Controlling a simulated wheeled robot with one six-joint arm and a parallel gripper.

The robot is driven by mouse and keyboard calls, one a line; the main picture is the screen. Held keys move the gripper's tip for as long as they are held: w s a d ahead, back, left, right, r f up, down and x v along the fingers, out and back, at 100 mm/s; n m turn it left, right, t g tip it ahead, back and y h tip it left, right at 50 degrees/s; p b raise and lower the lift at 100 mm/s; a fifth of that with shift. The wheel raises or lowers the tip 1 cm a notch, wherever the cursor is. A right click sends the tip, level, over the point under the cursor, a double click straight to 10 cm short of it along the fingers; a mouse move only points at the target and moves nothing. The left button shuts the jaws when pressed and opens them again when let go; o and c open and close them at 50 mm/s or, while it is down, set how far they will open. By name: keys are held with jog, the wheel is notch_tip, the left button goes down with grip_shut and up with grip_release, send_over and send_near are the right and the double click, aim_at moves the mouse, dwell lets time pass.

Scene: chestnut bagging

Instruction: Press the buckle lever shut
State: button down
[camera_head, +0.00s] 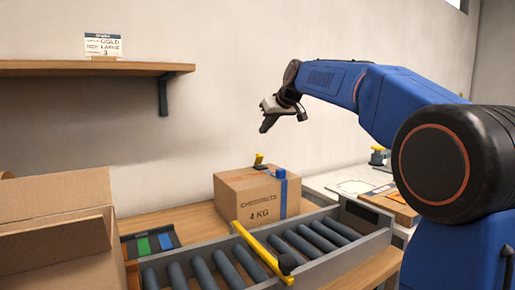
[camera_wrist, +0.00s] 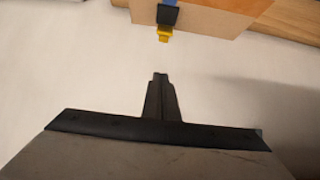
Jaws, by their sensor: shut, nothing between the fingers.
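A closed cardboard box (camera_head: 236,200) printed "CHESTNUTS 4 KG" stands on the wooden bench, with a blue strap (camera_head: 284,198) around it. The yellow buckle lever (camera_head: 258,158) stands up from a dark buckle (camera_head: 260,167) on top of the box. In the wrist view the yellow lever (camera_wrist: 163,35) projects from the black buckle (camera_wrist: 168,15) near the box edge. My gripper (camera_head: 265,128) is above the box, in front of the wall, shut and empty. Its shut fingers (camera_wrist: 160,76) point towards the lever, with a clear gap between them.
A grey roller conveyor (camera_head: 350,254) with a yellow bar (camera_head: 262,251) lies in front of the box. An open carton (camera_head: 60,215) is at the left. A wooden shelf (camera_head: 80,69) is on the wall. A white work surface (camera_head: 325,180) is at the right.

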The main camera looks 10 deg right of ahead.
aim_at(259, 154)
jog(key=shift+w+r, duration=0.1)
jog(key=shift+w, duration=0.1)
jog(key=x, duration=1)
jog(key=shift+s+f, duration=0.25)
jog(key=shift+f, duration=0.05)
jog(key=shift+s+d+f, duration=0.15)
jog(key=shift+s, duration=0.25)
jog(key=shift+s+d+f, duration=0.1)
jog(key=shift+s+f, duration=0.05)
jog(key=shift+s, duration=0.25)
jog(key=shift+s+d+f, duration=0.2)
jog(key=shift+s+f, duration=0.25)
jog(key=shift+s, duration=0.2)
